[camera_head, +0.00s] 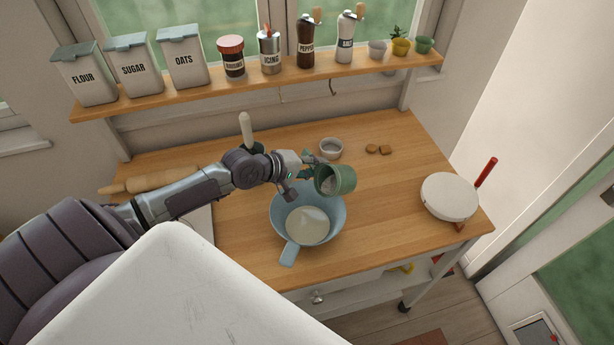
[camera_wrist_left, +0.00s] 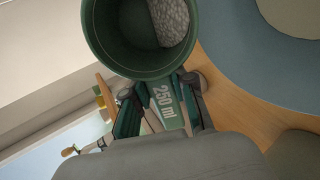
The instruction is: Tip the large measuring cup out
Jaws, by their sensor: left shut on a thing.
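The large green measuring cup (camera_head: 344,180) is tipped on its side above the upper right part of the blue bowl (camera_head: 278,218). It also shows in the left wrist view (camera_wrist_left: 112,50), with pale grainy contents (camera_wrist_left: 170,20) inside against one wall. Its handle reads "250 ml". My left gripper (camera_head: 314,170) is shut on this handle, and its fingers show on both sides of it in the left wrist view (camera_wrist_left: 163,108). The bowl holds a pale, whitish layer. My right gripper is not in view.
A small grey cup (camera_head: 330,148) and two brown pieces (camera_head: 378,149) are behind the bowl. A white round appliance (camera_head: 450,196) with a red handle is at right. A rolling pin (camera_head: 150,182) lies at left. The shelf (camera_head: 260,83) holds canisters and jars. The worktop right of the bowl is clear.

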